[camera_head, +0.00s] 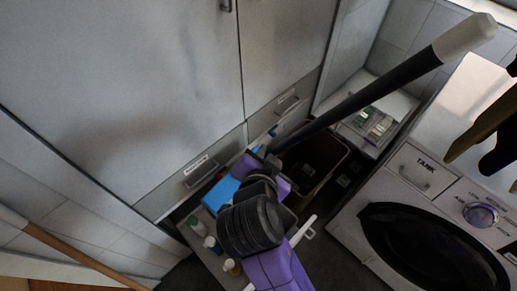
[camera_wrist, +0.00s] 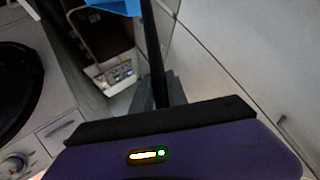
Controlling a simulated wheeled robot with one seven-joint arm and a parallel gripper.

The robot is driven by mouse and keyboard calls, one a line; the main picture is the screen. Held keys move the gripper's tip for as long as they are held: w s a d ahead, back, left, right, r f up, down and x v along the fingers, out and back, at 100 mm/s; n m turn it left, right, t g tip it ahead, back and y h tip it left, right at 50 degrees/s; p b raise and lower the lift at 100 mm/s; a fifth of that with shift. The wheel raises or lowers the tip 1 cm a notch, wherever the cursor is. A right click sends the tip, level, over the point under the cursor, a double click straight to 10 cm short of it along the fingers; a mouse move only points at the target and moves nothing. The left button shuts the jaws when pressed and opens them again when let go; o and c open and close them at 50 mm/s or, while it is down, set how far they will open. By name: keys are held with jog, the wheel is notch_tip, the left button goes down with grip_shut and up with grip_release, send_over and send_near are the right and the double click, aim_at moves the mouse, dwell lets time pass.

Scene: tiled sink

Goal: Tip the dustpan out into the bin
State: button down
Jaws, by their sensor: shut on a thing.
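The dustpan has a blue pan (camera_head: 222,193) and a long black handle (camera_head: 360,98) with a white end. My gripper (camera_head: 265,167) is shut on the handle near its lower end. The handle slants up to the right and the pan hangs at lower left of my gripper. In the wrist view the blue pan (camera_wrist: 112,6) shows at the top edge and the black handle (camera_wrist: 153,60) runs down to my gripper. The bin (camera_head: 343,157), dark inside with a tan rim, stands behind the handle and my gripper, partly hidden. The pan's contents cannot be made out.
A washing machine (camera_head: 415,180) stands at the right, with a tray of small items (camera_head: 370,128) beyond the bin. White cabinets (camera_head: 130,90) fill the left. Several bottles (camera_head: 212,243) stand below the pan. A wooden pole (camera_head: 75,250) leans at lower left.

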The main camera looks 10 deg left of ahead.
jog(key=s+d+f+m+t+y+b, duration=0.1)
jog(key=s+d+f+b, duration=0.1)
jog(key=s+d+b, duration=0.4)
jog(key=shift+d+f+t+y+b, duration=0.15)
jog(key=shift+d+t+y+b, duration=0.25)
jog(key=shift+d, duration=1.2)
dwell(0.5)
